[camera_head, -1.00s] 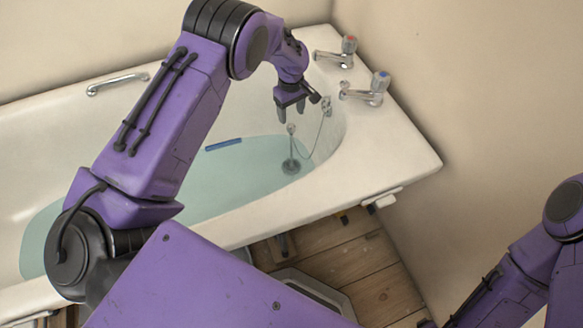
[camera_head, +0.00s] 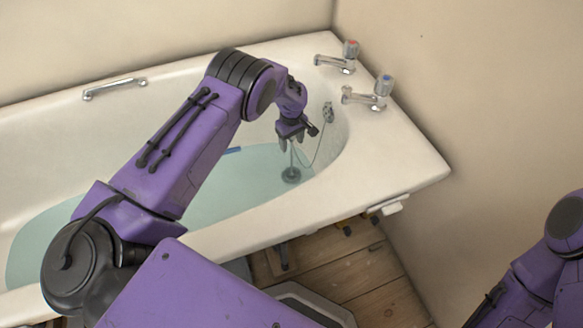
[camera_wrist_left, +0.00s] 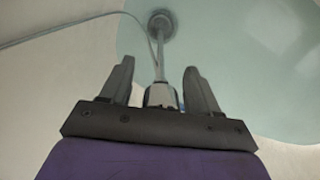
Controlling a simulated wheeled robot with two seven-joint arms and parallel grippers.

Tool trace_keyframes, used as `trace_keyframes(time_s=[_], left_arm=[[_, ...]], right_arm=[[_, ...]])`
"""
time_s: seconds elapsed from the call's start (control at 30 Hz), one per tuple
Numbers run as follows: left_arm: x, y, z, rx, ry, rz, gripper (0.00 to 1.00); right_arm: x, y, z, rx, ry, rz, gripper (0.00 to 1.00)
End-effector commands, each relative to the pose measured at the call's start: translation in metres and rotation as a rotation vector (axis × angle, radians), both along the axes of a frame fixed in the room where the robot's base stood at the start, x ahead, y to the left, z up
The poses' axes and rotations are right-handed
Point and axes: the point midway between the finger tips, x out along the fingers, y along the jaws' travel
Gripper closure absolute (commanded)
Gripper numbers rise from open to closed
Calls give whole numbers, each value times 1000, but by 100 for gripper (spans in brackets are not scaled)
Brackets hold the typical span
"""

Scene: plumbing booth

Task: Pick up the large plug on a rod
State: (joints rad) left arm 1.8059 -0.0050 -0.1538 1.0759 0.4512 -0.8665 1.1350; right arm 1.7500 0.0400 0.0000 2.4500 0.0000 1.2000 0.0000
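The large plug (camera_head: 291,175) sits at the tap end of the bath, in the shallow water, with its thin rod standing up. In the left wrist view the plug (camera_wrist_left: 162,20) is a dark disc and its rod (camera_wrist_left: 159,62) runs up to a pale knob (camera_wrist_left: 160,96). My left gripper (camera_head: 291,143) is just above the plug, around the top of the rod. Its two fingers (camera_wrist_left: 159,68) are apart, with the knob between them and gaps on both sides. My right gripper is out of view; only part of my right arm shows.
A thin chain (camera_head: 318,148) runs from the overflow fitting (camera_head: 328,112) towards the plug. Two taps, red-topped (camera_head: 347,55) and blue-topped (camera_head: 379,92), stand on the bath's rim (camera_head: 400,165). A blue object (camera_head: 233,150) lies in the water, partly hidden by my arm.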

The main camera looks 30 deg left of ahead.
Motion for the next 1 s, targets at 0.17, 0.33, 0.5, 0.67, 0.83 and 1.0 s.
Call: trace_keyframes(time_s=[0.17,0.33,0.5,0.67,0.83,1.0], left_arm=[[0,0,0,0,1,0,97],[0,0,0,0,0,0,100],[0,0,1,0,1,0,100],[0,0,14,0,0,0,100],[-7,-2,46,0,1,0,100],[-36,-8,82,0,1,0,100]], right_arm=[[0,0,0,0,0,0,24],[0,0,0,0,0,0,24],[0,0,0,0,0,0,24],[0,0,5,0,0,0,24],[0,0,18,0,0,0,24],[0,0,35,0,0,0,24]])
